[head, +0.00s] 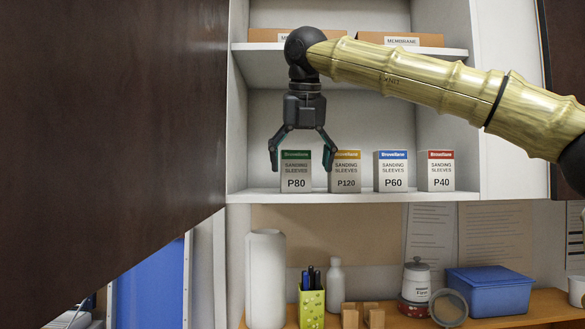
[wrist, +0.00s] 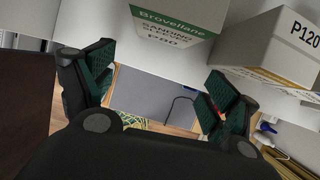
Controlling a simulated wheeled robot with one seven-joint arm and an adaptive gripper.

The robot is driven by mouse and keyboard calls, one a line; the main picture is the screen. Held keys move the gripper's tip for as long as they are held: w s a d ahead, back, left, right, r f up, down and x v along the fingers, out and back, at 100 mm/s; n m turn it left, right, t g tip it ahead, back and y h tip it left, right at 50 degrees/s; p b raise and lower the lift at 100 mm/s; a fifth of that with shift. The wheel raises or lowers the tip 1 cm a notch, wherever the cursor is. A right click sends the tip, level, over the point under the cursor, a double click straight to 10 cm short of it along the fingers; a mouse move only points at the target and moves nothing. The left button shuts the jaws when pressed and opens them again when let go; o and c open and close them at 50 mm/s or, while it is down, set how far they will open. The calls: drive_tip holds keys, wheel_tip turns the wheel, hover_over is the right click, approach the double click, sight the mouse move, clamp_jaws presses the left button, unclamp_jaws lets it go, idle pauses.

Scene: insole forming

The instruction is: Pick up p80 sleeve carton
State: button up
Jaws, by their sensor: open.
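The P80 sleeve carton (head: 296,173) is white and grey with a green top band. It stands upright on the lower cabinet shelf, leftmost in a row of cartons. In the wrist view the P80 carton (wrist: 178,22) shows at the top centre, beyond the fingertips. My gripper (head: 302,158) points down with its fingers spread and shows in front of the P80 carton, one finger to each side in the picture. In the wrist view my gripper (wrist: 160,85) is open, with nothing between its green-padded fingers. I cannot tell whether a finger touches the carton.
The P120 carton (head: 346,174) stands close on the right, then the P60 carton (head: 391,172) and the P40 carton (head: 436,172). Membrane boxes (head: 400,39) lie on the upper shelf. A dark cabinet door (head: 105,120) stands open on the left. The shelf is free left of P80.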

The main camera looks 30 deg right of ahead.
sight(295, 165)
drive_tip(key=w, duration=0.1)
drive_tip(key=w+d+p, duration=0.1)
drive_tip(key=w, duration=0.2)
drive_tip(key=shift+w+d+f+p, duration=0.15)
drive_tip(key=shift+w+d+p, duration=0.1)
drive_tip(key=shift+w+p, duration=0.15)
drive_tip(key=shift+w+d, duration=0.2)
drive_tip(key=shift+w, duration=0.05)
drive_tip(key=shift+s+d, duration=0.15)
drive_tip(key=shift+d, duration=0.05)
drive_tip(key=shift+w+d+p, duration=0.1)
drive_tip(key=shift+w+p, duration=0.35)
drive_tip(key=shift+p, duration=0.05)
drive_tip(key=w, duration=0.1)
drive_tip(key=w+d+p, duration=0.1)
drive_tip(key=w+p, duration=0.1)
drive_tip(key=shift+w+d, duration=0.2)
drive_tip(key=shift+d, duration=0.2)
drive_tip(key=shift+w+d+f+p, duration=0.1)
drive_tip(key=shift+w+f+p, duration=0.1)
drive_tip(key=shift+p, duration=0.15)
drive_tip(key=shift+f, duration=0.4)
drive_tip(key=c, duration=1)
